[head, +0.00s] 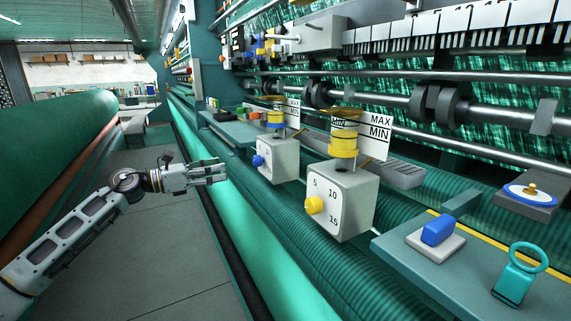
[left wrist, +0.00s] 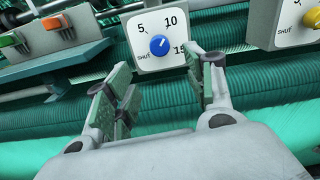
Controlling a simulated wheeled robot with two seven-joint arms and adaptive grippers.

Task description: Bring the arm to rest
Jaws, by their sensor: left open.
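My left arm comes in from the left in the head view. My right gripper is not in view.
A second dial box with a yellow knob (head: 315,205) stands nearer on the right. A shelf (head: 400,262) at the lower right carries a blue switch (head: 437,230) and a teal ring-topped piece (head: 517,275). The grey walkway floor (head: 150,245) is clear below the arm.

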